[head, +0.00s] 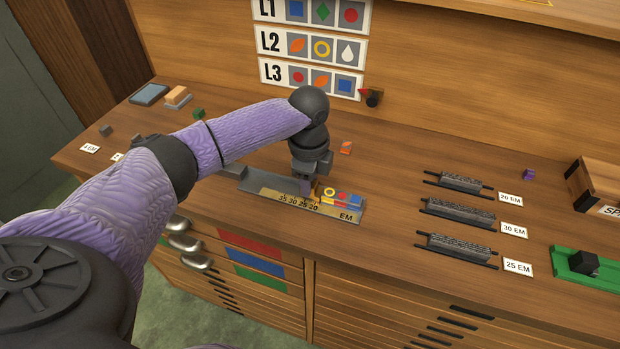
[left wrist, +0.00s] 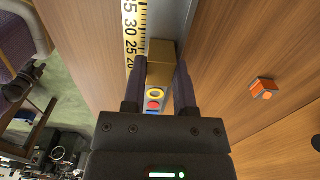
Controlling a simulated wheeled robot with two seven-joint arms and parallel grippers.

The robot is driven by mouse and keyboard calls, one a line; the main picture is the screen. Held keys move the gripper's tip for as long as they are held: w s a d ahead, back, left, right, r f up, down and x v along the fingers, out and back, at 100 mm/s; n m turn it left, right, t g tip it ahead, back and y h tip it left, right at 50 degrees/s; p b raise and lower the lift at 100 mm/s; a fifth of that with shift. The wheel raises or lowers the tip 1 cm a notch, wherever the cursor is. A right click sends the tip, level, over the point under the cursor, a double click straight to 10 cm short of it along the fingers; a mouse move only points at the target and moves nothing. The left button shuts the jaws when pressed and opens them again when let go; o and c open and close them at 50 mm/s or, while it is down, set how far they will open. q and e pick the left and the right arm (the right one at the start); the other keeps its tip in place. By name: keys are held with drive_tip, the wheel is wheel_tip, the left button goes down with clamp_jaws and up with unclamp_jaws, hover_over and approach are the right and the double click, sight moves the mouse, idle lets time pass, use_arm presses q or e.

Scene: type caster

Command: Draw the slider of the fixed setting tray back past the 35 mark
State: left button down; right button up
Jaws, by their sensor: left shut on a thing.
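The setting tray (head: 258,183) lies near the bench's front edge, with a yellow scale marked 35, 30, 25, 20 and EM along its near side. The scale also shows in the left wrist view (left wrist: 131,30). My left gripper (head: 306,191) reaches down into the tray. In the left wrist view, its fingers (left wrist: 160,84) are shut on the brass slider (left wrist: 160,58), which stands by the 20 mark. Tiles with a yellow ring (head: 329,194), a red circle and a blue shape sit in the tray right of the slider.
The tray channel left of the slider looks empty. An orange tile (head: 346,147) lies behind the tray. Dark bars with 20, 30 and 25 EM labels (head: 460,213) lie to the right, beside a green tray (head: 598,277). Small blocks lie at the far left.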

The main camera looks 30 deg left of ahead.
sight(278, 185)
use_arm(q)
drive_tip(key=a, duration=0.2)
drive_tip(key=s+a+p, duration=0.1)
drive_tip(key=a, duration=0.1)
drive_tip(key=a+p, duration=0.1)
drive_tip(key=a, duration=0.1)
drive_tip(key=shift+s, duration=0.25)
drive_tip(key=shift+a, duration=0.3)
drive_tip(key=shift+c, duration=2)
unclamp_jaws()
wheel_tip(278, 185, up, 10)
drive_tip(key=p, duration=0.3)
